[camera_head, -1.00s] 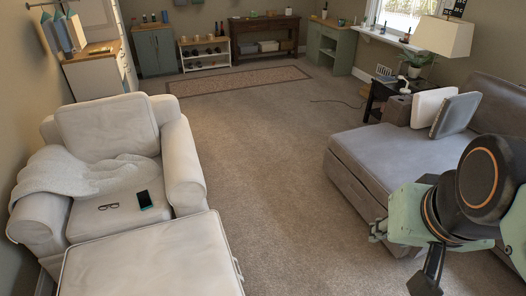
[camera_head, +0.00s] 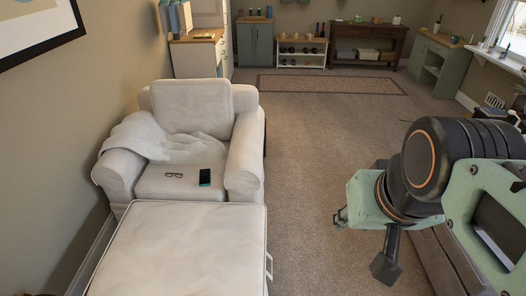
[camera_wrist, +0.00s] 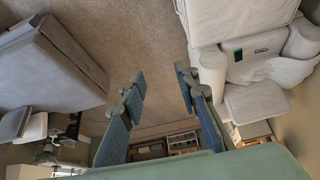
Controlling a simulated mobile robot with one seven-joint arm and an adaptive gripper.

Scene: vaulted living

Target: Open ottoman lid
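The ottoman (camera_head: 180,250) is a white upholstered box in front of the white armchair in the head view. Its lid lies flat and closed, and a pale handle (camera_head: 268,266) shows on its right side. In the wrist view, which is upside down, the ottoman (camera_wrist: 235,18) is at the top right. My gripper (camera_wrist: 160,75) is open, with its two blue-padded fingers apart and only carpet and distant furniture seen between them. It is to the right of the ottoman, well apart from it and not touching it.
The armchair (camera_head: 195,115) stands directly behind the ottoman, with a throw blanket, glasses and a phone (camera_head: 205,177) on it. A grey sofa (camera_wrist: 50,70) shows in the wrist view. Open carpet (camera_head: 305,190) lies right of the ottoman; a wall is at left.

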